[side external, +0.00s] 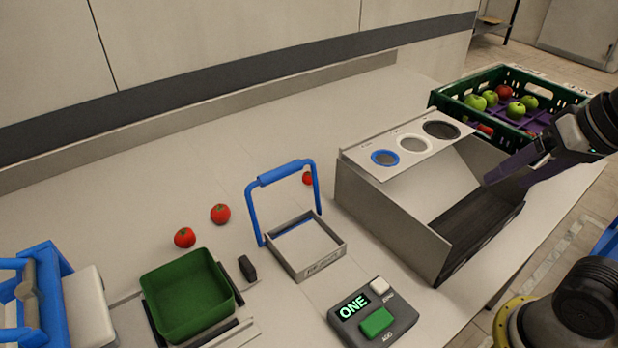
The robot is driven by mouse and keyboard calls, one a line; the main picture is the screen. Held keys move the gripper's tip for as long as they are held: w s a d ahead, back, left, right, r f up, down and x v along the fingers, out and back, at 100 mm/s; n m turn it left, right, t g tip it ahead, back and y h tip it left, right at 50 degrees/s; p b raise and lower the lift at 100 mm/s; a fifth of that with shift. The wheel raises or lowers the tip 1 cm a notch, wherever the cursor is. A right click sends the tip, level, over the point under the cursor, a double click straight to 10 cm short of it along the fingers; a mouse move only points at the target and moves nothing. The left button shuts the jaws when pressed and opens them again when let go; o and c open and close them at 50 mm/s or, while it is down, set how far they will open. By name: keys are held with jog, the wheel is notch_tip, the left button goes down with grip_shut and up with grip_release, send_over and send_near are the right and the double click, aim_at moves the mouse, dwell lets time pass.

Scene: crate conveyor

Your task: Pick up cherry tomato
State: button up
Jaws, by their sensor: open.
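Three small red tomatoes lie on the pale table. One tomato (184,238) is at the left above the green bin, another tomato (220,214) is just right of it. A third tomato (308,178) sits behind the blue-handled frame, partly hidden by its upright. My gripper (512,168) is at the right, above the grey sorting box and in front of the green crate, far from these tomatoes. It is open, with a long dark finger pointing left; nothing shows between its fingers.
The green crate (452,101) holds green and red round fruit. The grey sorting box (375,210) has three round holes on top. A blue-handled frame (335,255), a green bin (205,331), a control box (398,329) and a small black block (247,268) stand in front. The table's back left is clear.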

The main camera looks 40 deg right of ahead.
jog(key=w+r+m, duration=0.9)
jog(key=w, duration=0.2)
jog(key=m+g, duration=0.5)
jog(key=m, duration=0.2)
send_over(309, 178)
jog(key=f, duration=2.4)
jog(key=shift+w+d+f, duration=0.1)
jog(key=shift+d+f, duration=0.2)
jog(key=shift+f, duration=0.05)
jog(key=shift+w+d+f, duration=0.1)
jog(key=shift+w+f, duration=0.1)
jog(key=shift+f, duration=1.3)
jog(key=shift+w+f, duration=0.2)
jog(key=shift+f, duration=1.25)
